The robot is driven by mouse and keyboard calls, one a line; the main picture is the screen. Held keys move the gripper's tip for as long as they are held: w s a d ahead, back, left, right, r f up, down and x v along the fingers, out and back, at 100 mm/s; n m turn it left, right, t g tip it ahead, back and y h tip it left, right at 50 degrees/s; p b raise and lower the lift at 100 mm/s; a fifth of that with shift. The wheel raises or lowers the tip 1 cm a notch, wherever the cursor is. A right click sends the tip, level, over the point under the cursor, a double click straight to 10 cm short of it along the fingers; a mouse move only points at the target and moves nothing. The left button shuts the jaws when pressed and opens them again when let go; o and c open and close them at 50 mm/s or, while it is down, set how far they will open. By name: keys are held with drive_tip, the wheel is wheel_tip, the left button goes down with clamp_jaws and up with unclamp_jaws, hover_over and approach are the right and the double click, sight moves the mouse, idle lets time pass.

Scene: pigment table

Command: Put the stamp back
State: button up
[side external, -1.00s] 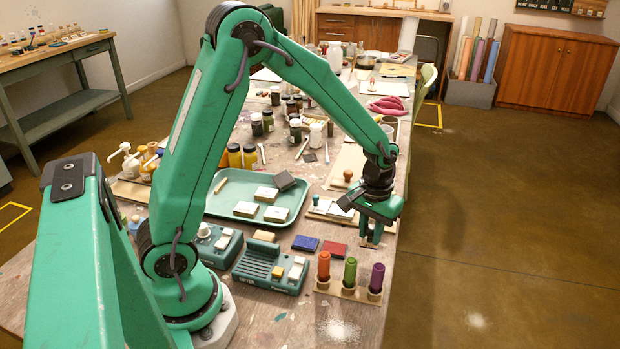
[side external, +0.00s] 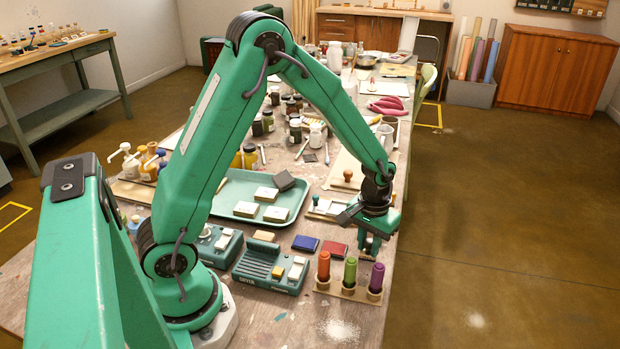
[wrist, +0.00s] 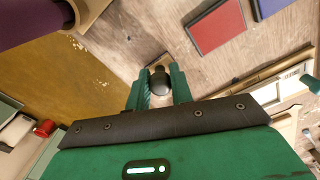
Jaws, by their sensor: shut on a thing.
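My gripper (wrist: 160,88) is shut on a stamp (wrist: 160,82) with a dark round knob and a pale wooden base below it. In the side view my gripper (side external: 369,243) hangs over the table's right edge area, just beyond the row of coloured handles; the stamp is mostly hidden there. I cannot tell whether its base touches the table. A wooden stamp rack (side external: 328,212) stands behind and left of my gripper, with a teal-knobbed stamp (side external: 315,200) in it. The teal knob also shows at the right of the wrist view (wrist: 308,80).
A red pad (side external: 335,250) and a blue pad (side external: 305,243) lie left of my gripper. Orange (side external: 323,266), green (side external: 350,271) and purple (side external: 376,276) handles stand upright close in front. A green tray (side external: 235,190) lies further left. The table's right edge is close.

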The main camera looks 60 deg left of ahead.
sight(369, 241)
drive_tip(key=o, duration=0.8)
drive_tip(key=shift+r, duration=0.1)
wheel_tip(369, 241, up, 12)
drive_tip(key=shift+d+r, duration=0.1)
idle(0.7)
